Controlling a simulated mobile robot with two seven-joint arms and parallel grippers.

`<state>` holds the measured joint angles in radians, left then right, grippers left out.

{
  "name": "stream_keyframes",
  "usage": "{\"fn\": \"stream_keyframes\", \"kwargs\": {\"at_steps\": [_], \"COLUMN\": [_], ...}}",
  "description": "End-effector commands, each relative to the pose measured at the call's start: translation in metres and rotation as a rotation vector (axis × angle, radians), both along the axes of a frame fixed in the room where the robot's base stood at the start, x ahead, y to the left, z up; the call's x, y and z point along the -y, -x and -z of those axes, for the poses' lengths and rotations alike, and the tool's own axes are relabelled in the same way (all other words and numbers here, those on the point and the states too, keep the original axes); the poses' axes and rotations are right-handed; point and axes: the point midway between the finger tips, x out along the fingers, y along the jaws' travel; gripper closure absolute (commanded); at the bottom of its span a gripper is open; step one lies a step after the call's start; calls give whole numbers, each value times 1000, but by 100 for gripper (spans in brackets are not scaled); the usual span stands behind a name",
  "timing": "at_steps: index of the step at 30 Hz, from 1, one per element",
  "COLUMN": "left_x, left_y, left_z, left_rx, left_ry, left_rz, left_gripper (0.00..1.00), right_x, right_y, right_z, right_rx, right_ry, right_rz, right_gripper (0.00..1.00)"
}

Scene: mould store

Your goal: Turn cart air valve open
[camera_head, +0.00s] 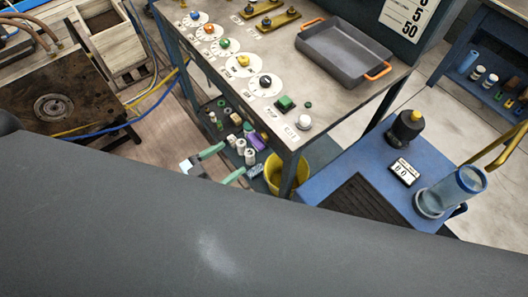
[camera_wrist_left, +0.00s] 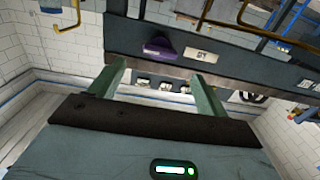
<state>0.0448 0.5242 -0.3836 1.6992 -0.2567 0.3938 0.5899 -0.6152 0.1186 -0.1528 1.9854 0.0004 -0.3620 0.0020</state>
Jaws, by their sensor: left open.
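A blue cart (camera_head: 335,172) stands at the right in the head view. On its top is a black rounded fitting with a yellow top (camera_head: 405,128), which may be the air valve; I cannot tell its setting. My left gripper (camera_head: 236,159) has its green fingers spread and empty, low beside the bench, left of the cart and apart from it. Its fingers also show in the left wrist view (camera_wrist_left: 158,70), with nothing between them. The cart valve is not recognisable in the wrist view. My right gripper is not in view.
A clear cylinder (camera_head: 452,190) and a small counter (camera_head: 404,172) are on the cart. A large grey surface covers the foreground.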

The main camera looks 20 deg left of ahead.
Motion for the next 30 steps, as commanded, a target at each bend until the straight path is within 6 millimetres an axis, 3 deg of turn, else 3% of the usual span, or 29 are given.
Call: {"fn": "stream_keyframes", "kwargs": {"at_steps": [10, 21, 30], "left_x": [4, 36, 48], "left_y": [-9, -50, -64], "left_z": [-5, -5, -4], "left_rx": [13, 15, 13], "left_ry": [5, 5, 3], "left_rz": [16, 15, 16], "left_gripper": [24, 24, 24], "right_x": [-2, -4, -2], "right_y": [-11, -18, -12], "right_z": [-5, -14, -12], "right_rx": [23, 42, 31], "right_ry": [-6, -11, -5], "right_rz": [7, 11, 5], "right_gripper": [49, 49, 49]}}
